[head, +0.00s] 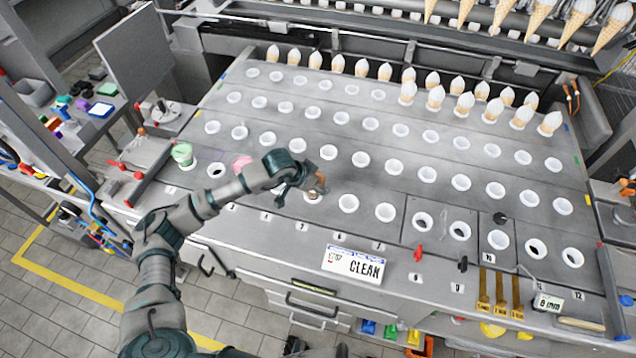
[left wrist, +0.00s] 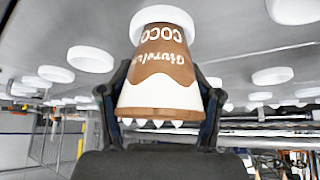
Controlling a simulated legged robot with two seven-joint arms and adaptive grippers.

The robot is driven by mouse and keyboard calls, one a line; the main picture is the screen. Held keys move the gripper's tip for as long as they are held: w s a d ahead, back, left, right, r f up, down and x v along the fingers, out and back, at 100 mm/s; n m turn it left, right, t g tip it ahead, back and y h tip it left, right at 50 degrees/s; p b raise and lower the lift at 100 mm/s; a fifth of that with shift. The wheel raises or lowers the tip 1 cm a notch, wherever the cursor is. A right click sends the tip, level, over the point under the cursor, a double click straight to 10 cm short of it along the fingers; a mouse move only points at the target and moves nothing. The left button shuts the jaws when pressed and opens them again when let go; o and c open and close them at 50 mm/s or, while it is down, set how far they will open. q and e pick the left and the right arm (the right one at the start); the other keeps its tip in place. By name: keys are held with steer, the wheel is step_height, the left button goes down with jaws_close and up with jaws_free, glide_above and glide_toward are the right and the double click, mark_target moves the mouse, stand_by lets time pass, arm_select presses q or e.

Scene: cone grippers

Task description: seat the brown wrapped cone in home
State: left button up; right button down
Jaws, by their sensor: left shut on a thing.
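The brown wrapped cone (left wrist: 168,68), with a brown and white wavy wrapper and white lettering, fills the middle of the left wrist view, which appears upside down. My left gripper (left wrist: 162,88) is shut on it, with one dark finger on each side. The cone's narrow end meets a white ring socket (left wrist: 163,19); how deep it sits I cannot tell. In the head view my left gripper (head: 304,182) is low over the panel, with a small brown part of the cone (head: 320,183) showing by the fingers and a white ring (head: 312,197) just below. My right gripper is out of view.
Rows of white ring sockets (head: 385,212) cover the grey panel. White-topped cones (head: 408,92) stand along its back. A green-topped item (head: 183,154) and a pink one (head: 242,163) stand to the left. A CLEAN sign (head: 354,264) is on the front edge.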

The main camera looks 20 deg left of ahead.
arm_select(q)
steer(key=o, duration=0.9)
steer(key=shift+a, duration=0.25)
steer(key=shift+o, duration=0.2)
steer(key=shift+d, duration=0.3)
steer(key=shift+s+r, duration=0.1)
steer(key=shift+r, duration=0.2)
steer(key=v, duration=1.1)
steer(key=shift+a, duration=0.25)
steer(key=shift+s+r, duration=0.1)
steer(key=shift+a, duration=0.15)
